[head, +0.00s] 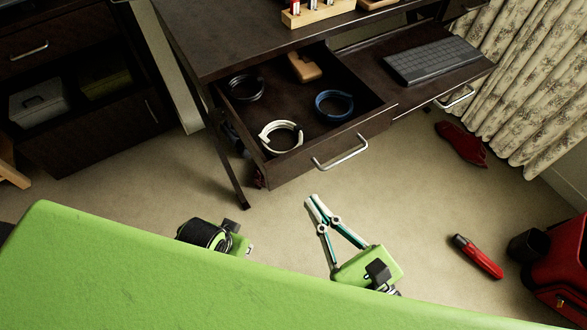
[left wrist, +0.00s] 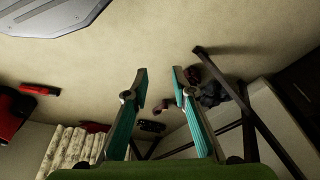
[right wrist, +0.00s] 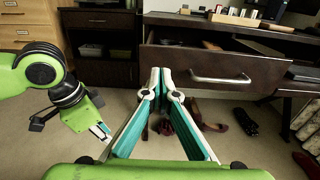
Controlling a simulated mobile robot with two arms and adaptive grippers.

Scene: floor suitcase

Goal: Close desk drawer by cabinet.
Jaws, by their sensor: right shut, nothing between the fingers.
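The dark desk (head: 250,40) has a drawer (head: 285,172) standing pulled out, its silver handle (head: 341,153) on the front. Inside lie black, white and blue coils and a tan block. The drawer front (right wrist: 240,68) fills the upper middle of the right wrist view. My right gripper (head: 312,200) is shut and empty, low in front of the drawer's front, apart from the handle. My left gripper (left wrist: 160,73) is open and empty in the left wrist view; in the head view its fingers are mostly hidden. The dark cabinet (head: 95,125) stands left of the desk.
A keyboard (head: 432,61) lies on a pulled-out shelf right of the drawer. A red object (head: 477,257) and a red suitcase (head: 565,265) are on the floor at right. Patterned curtains (head: 540,90) hang behind. Carpet before the drawer is clear.

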